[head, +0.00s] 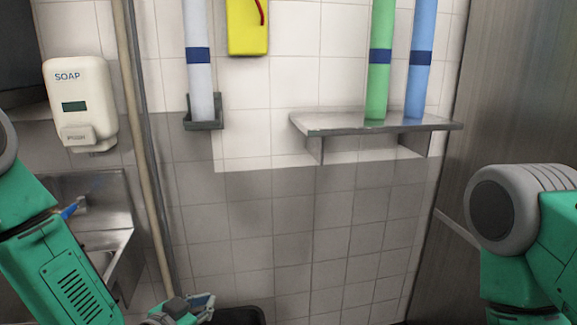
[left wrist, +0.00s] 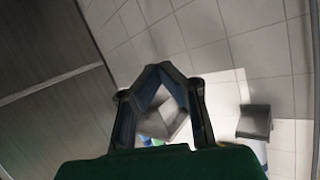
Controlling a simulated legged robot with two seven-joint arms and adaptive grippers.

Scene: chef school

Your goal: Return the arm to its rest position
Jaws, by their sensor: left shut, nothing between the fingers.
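My left arm comes in from the left in the head view, with its green links bent downward. My left gripper (head: 200,304) is low in that view, near the bottom edge and partly cut off. In the left wrist view the two fingers of my left gripper (left wrist: 163,70) meet at the tips, with nothing held between them. My right arm's green and grey links show at the right of the head view. My right gripper is outside both views.
A dark bin (head: 238,316) shows at the bottom edge beside my left gripper. A metal shelf (head: 345,124) holds green (head: 380,60) and blue (head: 421,60) tubes. A soap dispenser (head: 80,100), a long pole (head: 146,150) and a metal sink (head: 100,205) are on the left.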

